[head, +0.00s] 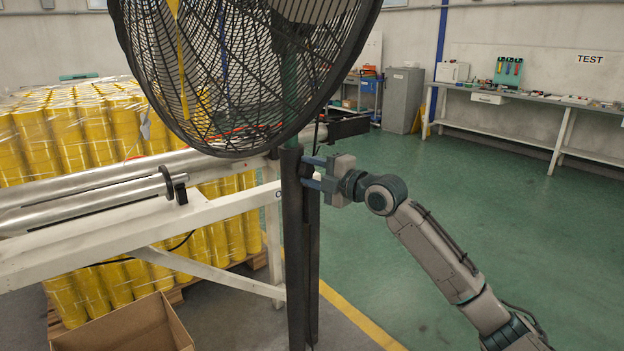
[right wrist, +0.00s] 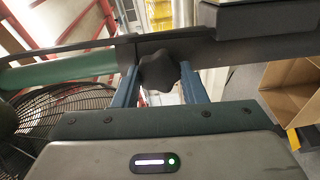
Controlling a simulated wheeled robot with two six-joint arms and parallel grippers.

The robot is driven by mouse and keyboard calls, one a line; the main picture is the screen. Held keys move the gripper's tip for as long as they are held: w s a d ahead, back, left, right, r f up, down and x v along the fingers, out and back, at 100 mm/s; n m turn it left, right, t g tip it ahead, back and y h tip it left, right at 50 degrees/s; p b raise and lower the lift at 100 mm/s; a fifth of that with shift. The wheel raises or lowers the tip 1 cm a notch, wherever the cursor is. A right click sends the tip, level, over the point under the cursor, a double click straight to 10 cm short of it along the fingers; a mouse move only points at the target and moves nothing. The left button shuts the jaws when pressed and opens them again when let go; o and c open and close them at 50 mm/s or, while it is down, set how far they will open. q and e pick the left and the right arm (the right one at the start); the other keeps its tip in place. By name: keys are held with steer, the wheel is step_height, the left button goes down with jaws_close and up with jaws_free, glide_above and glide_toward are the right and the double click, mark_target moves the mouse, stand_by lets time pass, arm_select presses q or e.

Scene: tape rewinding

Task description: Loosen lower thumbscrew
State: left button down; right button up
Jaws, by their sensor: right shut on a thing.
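The lower thumbscrew is a black lobed knob (right wrist: 160,72) on the dark upright post (head: 292,240) below the large black fan (head: 245,65). My right gripper (head: 308,172) reaches the post from the right, with its fingers level at the knob. In the right wrist view my right gripper (right wrist: 165,88) has one blue finger on each side of the knob and is shut on it. The knob's stem is hidden behind its head. My left gripper is not in view.
A white frame (head: 110,225) with metal rollers stands left of the post. Wrapped yellow rolls (head: 70,140) are stacked behind it. An open cardboard box (head: 125,325) lies at the lower left. The green floor (head: 450,215) to the right is clear up to the workbench (head: 540,100).

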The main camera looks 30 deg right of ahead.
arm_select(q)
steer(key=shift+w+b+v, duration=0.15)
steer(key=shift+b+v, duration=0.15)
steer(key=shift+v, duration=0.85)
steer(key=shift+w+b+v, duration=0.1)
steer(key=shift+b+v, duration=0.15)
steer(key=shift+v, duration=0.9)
arm_select(e)
steer(key=shift+f+n, duration=0.15)
steer(key=shift+n, duration=1.65)
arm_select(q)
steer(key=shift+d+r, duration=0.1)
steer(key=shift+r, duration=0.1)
arm_select(e)
steer(key=o, duration=1)
steer(key=shift+s, duration=0.1)
